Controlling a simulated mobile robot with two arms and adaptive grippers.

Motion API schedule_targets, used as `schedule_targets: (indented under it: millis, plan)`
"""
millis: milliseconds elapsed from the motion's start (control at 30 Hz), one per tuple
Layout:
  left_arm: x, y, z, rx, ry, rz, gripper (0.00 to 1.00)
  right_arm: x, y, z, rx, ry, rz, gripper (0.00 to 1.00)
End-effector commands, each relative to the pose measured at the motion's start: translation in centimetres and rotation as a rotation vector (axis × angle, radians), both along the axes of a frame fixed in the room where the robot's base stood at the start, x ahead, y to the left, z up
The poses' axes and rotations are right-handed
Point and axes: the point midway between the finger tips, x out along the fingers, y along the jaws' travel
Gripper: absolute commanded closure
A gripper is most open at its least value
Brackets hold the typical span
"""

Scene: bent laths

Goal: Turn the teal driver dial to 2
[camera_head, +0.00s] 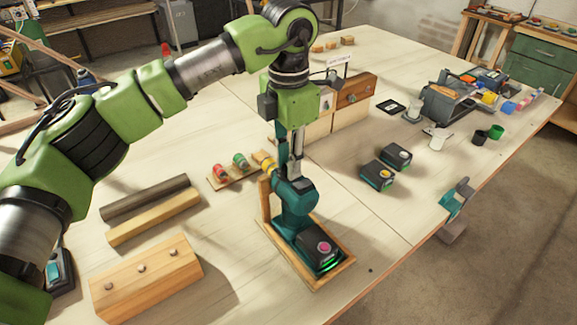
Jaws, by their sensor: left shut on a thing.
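The teal driver (294,204) stands upright on its black battery foot in a wooden cradle (267,225). Its nose points left and carries a yellow ring (265,164). A red button and a green glow show on the foot. My left gripper (294,170) comes down from above and is shut on the top of the driver, just right of the yellow ring. The gripper partly covers the driver's top, and I cannot make out any dial numbers. My right gripper is not in view.
A small rack with red and green pieces (240,161) is left of the driver's nose. Wooden bars (155,216) and a block (146,279) lie at left. Two battery packs (378,175) sit right. A teal clamp (456,197) is on the table edge.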

Motion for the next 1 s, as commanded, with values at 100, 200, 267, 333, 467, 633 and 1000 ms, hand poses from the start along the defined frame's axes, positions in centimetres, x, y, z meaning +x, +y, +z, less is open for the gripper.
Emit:
schedule_targets:
  millis: [100, 200, 267, 333, 467, 633, 1000]
  plan:
    - [0.1, -0.1, -0.1, -0.002, -0.004, 0.11, 1.0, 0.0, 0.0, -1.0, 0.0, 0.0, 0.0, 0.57]
    - [0.1, 0.0, -0.1, -0.002, -0.005, 0.205, 1.0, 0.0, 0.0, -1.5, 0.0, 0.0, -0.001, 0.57]
    - [0.1, 0.0, -0.1, -0.002, -0.005, 0.262, 1.0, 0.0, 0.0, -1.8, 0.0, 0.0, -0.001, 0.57]
    - [0.1, 0.0, -0.1, -0.001, -0.003, 0.329, 1.0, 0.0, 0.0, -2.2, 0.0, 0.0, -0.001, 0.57]
    - [0.1, 0.0, -0.1, -0.001, -0.005, 0.452, 1.0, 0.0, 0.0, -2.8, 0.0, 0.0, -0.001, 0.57]
    - [0.1, 0.0, -0.1, -0.002, -0.004, 0.605, 1.0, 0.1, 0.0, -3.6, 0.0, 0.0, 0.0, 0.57]
    - [0.1, 0.0, 0.0, -0.001, -0.002, 0.852, 1.0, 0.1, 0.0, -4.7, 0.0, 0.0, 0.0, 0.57]
